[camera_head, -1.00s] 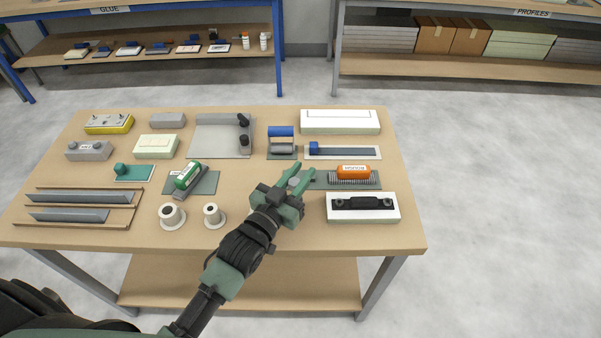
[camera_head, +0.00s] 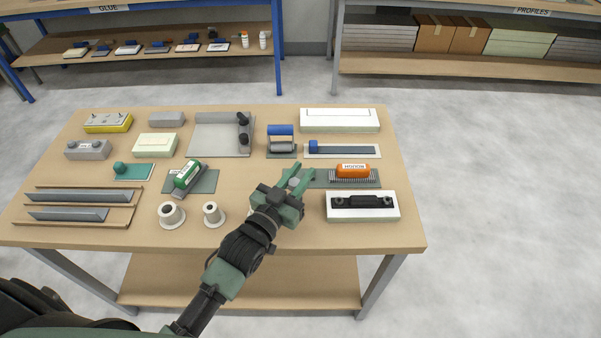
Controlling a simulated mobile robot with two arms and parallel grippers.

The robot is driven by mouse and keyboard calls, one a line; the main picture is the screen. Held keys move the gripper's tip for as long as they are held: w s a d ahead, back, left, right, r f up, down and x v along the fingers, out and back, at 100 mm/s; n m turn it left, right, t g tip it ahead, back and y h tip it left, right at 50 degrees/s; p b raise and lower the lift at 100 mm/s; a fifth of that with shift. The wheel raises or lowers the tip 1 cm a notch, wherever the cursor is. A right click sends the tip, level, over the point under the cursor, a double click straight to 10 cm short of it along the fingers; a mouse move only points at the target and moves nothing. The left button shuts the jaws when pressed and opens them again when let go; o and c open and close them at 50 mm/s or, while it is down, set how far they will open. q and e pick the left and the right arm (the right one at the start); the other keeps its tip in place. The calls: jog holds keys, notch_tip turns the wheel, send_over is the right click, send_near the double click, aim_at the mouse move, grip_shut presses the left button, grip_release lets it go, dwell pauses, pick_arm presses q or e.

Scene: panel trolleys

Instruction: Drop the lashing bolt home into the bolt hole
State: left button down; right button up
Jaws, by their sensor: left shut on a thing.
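My left gripper (camera_head: 301,178) is above the near right part of the wooden table. Its green jaws are shut on a small grey piece (camera_head: 294,183), probably the lashing bolt; its shape is mostly hidden between the fingers. I cannot pick out the bolt hole for certain. Two pale flanged rings with dark openings, one larger (camera_head: 172,214) and one smaller (camera_head: 213,214), stand left of the gripper, apart from it. The edge of something pale shows beside my wrist, mostly hidden by it. My right gripper is not in view.
The table (camera_head: 300,240) holds many tools. Right of the jaws lie an orange brush (camera_head: 352,171) and a white block with a black handle (camera_head: 362,214). A blue-handled roller (camera_head: 281,141) stands behind. Floor is clear beyond the table's right edge (camera_head: 415,200).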

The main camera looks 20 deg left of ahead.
pick_arm(q)
jog(key=shift+f+b, duration=0.75)
jog(key=shift+f, duration=0.45)
jog(key=c, duration=1.3)
grip_release()
jog(key=shift+s, duration=0.1)
jog(key=shift+o, duration=0.9)
jog(key=shift+f, duration=0.1)
jog(key=shift+s, duration=0.15)
jog(key=shift+p+v, duration=0.65)
jog(key=shift+v, duration=0.55)
jog(key=shift+p+v, duration=0.8)
jog(key=shift+v, duration=1.75)
